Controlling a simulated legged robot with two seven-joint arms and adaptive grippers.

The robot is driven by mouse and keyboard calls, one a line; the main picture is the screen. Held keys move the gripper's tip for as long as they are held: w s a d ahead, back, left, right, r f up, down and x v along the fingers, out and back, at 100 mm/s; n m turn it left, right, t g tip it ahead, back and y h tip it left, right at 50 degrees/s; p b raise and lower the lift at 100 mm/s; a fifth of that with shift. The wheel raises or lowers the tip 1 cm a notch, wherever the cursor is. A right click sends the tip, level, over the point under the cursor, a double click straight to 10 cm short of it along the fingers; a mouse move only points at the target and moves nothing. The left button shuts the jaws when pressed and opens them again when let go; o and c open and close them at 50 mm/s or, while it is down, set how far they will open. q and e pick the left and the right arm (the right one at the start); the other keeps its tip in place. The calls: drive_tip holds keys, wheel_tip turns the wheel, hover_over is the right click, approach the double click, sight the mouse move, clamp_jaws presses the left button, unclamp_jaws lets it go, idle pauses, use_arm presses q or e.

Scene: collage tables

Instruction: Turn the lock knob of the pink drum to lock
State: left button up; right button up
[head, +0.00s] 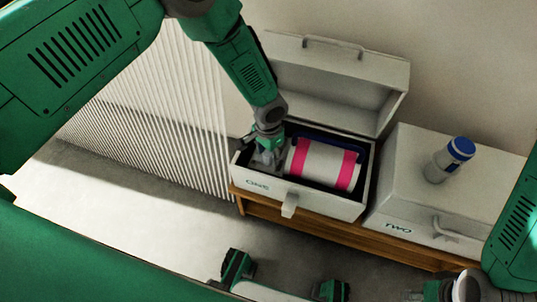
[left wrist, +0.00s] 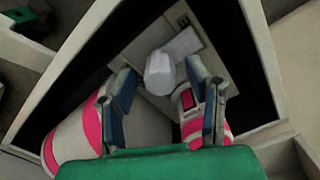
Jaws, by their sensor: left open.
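The pink drum (head: 325,163), white with pink bands, lies on its side in the open box marked ONE (head: 300,198). My left gripper (head: 266,150) reaches down into the box at the drum's left end. In the left wrist view, the drum (left wrist: 80,140) shows behind the open fingers (left wrist: 164,88). A pale faceted knob (left wrist: 159,73) stands between and just beyond the fingertips, with visible gaps on both sides. A pale flat piece (left wrist: 183,44) adjoins it. I cannot tell the knob's lock setting. Part of my right arm (head: 515,230) shows at the right edge; its jaw state is unclear.
The box's lid (head: 340,75) stands raised behind it. A closed box marked TWO (head: 410,185) stands to the right, with a blue-capped bottle (head: 450,160) on top. Both are on a wooden bench (head: 330,228). A ribbed white panel (head: 165,105) is at the left.

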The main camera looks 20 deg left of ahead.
use_arm(q)
drive_tip(key=shift+a, duration=0.1)
clamp_jaws()
drive_tip(key=shift+m, duration=0.3)
drive_tip(key=m+p, duration=0.1)
drive_tip(key=m, duration=0.2)
drive_tip(key=shift+m, duration=0.3)
drive_tip(key=m, duration=0.4)
drive_tip(key=shift+m+p, duration=0.3)
drive_tip(key=m, duration=0.4)
drive_tip(key=shift+m, duration=2.5)
